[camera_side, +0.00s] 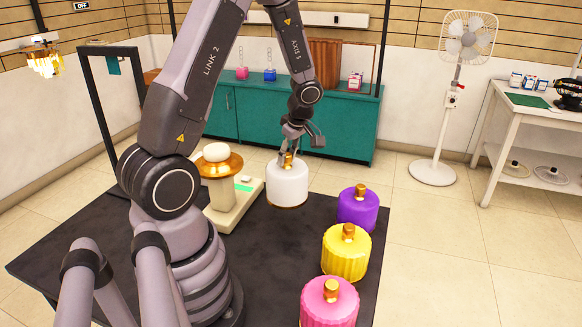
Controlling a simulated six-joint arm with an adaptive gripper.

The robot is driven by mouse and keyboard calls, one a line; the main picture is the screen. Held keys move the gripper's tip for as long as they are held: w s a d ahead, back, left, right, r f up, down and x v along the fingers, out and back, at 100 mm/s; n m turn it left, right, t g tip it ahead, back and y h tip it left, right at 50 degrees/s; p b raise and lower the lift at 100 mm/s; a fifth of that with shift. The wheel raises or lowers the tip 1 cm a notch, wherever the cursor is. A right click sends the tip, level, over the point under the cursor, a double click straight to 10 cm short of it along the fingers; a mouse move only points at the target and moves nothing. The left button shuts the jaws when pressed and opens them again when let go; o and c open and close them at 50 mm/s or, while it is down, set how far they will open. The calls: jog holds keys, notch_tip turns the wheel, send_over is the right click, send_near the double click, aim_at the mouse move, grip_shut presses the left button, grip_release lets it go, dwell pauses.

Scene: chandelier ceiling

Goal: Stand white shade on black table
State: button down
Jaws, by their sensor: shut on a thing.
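The white shade (287,186) is upright, a white drum with a gold rim at its foot and a gold cap on top. It is near the far edge of the black table (275,250). My gripper (288,158) is directly above the shade and shut on its gold cap. Whether the shade's foot touches the table or hangs just above it I cannot tell. The fingertips are small and partly hidden by the cap.
Purple (358,207), yellow (346,252) and pink (330,302) shades stand along the table's right side. Left of the white shade is a beige stand with a gold dish and white dome (217,155). A teal cabinet (290,125) and white fan (468,45) are beyond the table.

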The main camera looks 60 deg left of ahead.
aim_at(296, 161)
jog(key=w+f, duration=0.1)
jog(key=w+a+f, duration=0.1)
jog(key=f, duration=0.1)
jog(key=w+a+f, duration=0.1)
jog(key=shift+f, duration=0.35)
jog(key=shift+w+a+f, duration=0.1)
jog(key=shift+w+f, duration=0.05)
jog(key=shift+f, duration=0.75)
jog(key=shift+w+a+f, duration=0.1)
jog(key=shift+f, duration=0.95)
jog(key=c, duration=0.8)
grip_release()
jog(key=shift+c, duration=0.2)
